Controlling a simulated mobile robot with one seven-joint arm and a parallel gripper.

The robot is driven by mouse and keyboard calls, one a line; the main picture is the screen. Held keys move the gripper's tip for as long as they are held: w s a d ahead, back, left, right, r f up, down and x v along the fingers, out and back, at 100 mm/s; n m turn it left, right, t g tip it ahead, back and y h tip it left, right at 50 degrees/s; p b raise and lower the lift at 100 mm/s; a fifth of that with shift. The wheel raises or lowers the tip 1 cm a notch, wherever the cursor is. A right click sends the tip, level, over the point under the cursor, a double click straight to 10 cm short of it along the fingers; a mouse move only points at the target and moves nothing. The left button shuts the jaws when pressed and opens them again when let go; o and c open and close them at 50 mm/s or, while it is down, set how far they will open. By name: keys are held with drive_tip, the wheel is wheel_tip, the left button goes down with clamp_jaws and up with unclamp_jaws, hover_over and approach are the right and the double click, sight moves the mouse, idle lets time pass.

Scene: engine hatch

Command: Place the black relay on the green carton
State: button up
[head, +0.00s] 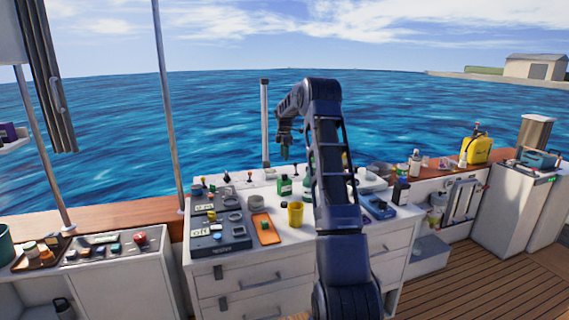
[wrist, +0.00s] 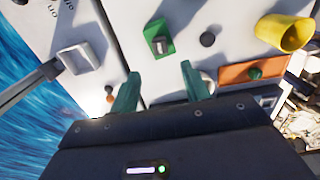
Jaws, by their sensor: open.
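The green carton (wrist: 160,36) stands on the white worktop, just beyond my fingertips in the wrist view. It also shows in the head view (head: 285,187), left of my arm. A small dark block (wrist: 160,45) with a greyish face appears on top of the carton. It looks like the black relay, but it is too small to be certain. My gripper (wrist: 160,86) is open, with its two green fingers apart and nothing visible between them. In the head view my gripper (head: 285,149) hangs above the carton, pointing down.
A yellow cup (head: 295,214) and an orange tray (head: 265,229) with a green item stand nearer the front. A black round knob (wrist: 207,39) is beside the carton. A grey square frame (wrist: 78,59) lies on the other side. My arm hides part of the crowded worktop.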

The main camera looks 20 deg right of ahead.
drive_tip(key=s+a+r+m+t, duration=0.1)
drive_tip(key=s+a+r+m, duration=0.35)
drive_tip(key=s+r, duration=0.65)
drive_tip(key=s+a+r+m+t, duration=0.1)
drive_tip(key=s+a+r+m, duration=0.5)
drive_tip(key=s, duration=0.9)
drive_tip(key=s+f+m+t, duration=0.1)
drive_tip(key=s+f+m, duration=0.1)
drive_tip(key=s, duration=0.9)
drive_tip(key=s+a+f+m, duration=0.1)
drive_tip(key=s+m, duration=0.2)
drive_tip(key=s, duration=0.8)
drive_tip(key=s+a+f+m+t, duration=0.1)
drive_tip(key=s+f+m, duration=0.1)
drive_tip(key=s, duration=1)
drive_tip(key=shift+a+f+t, duration=0.25)
drive_tip(key=shift+f+t, duration=0.05)
drive_tip(key=shift+f, duration=0.05)
drive_tip(key=shift+m, duration=0.25)
